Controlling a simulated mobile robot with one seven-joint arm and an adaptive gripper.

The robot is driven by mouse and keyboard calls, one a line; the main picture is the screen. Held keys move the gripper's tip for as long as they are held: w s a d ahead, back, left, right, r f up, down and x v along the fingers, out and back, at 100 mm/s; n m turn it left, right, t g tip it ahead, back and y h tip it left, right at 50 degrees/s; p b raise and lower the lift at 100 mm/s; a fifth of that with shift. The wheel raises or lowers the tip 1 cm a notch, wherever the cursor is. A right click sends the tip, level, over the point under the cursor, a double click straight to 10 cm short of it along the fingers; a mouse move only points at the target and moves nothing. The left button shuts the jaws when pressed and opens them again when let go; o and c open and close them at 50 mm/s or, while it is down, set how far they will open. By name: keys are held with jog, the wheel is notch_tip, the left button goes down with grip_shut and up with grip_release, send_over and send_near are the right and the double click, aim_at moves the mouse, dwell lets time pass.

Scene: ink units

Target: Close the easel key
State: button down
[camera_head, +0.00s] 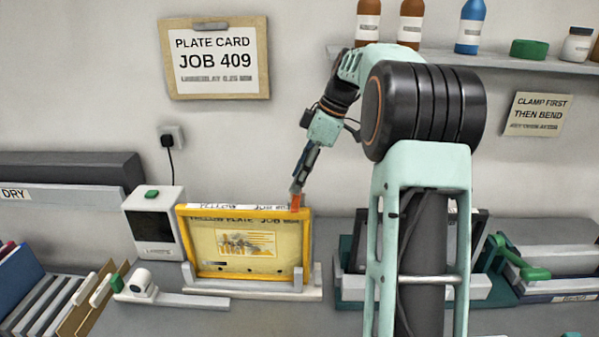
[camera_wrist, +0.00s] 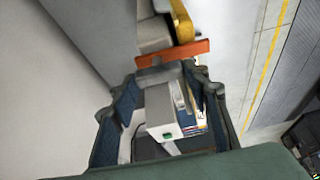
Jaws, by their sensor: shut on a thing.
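The easel key (camera_head: 296,202) is a small orange piece at the top right corner of the yellow-framed plate (camera_head: 190,248), which stands upright in a pale easel base (camera_head: 250,290). My gripper (camera_head: 297,188) reaches down to this corner and is shut on the key. In the wrist view, the orange key (camera_wrist: 173,52) lies as a bar across, just beyond my fingertips (camera_wrist: 168,72), with a grey part between them. The yellow frame edge (camera_wrist: 182,20) shows behind it. The fingers partly hide the grip, and I cannot tell the key's exact angle.
A white device with a green button (camera_head: 152,225) stands close to the left of the plate. A white lever tool (camera_head: 165,297) lies in front of it. Green-handled equipment (camera_head: 520,262) is at the right. Bottles stand on the shelf (camera_head: 500,60) above.

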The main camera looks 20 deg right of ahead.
jog(key=shift+n, duration=0.3)
dwell(0.4)
jog(key=c, duration=1.1)
grip_release()
jog(key=shift+r, duration=0.1)
jog(key=shift+w+v, duration=0.2)
jog(key=shift+v, duration=5.75)
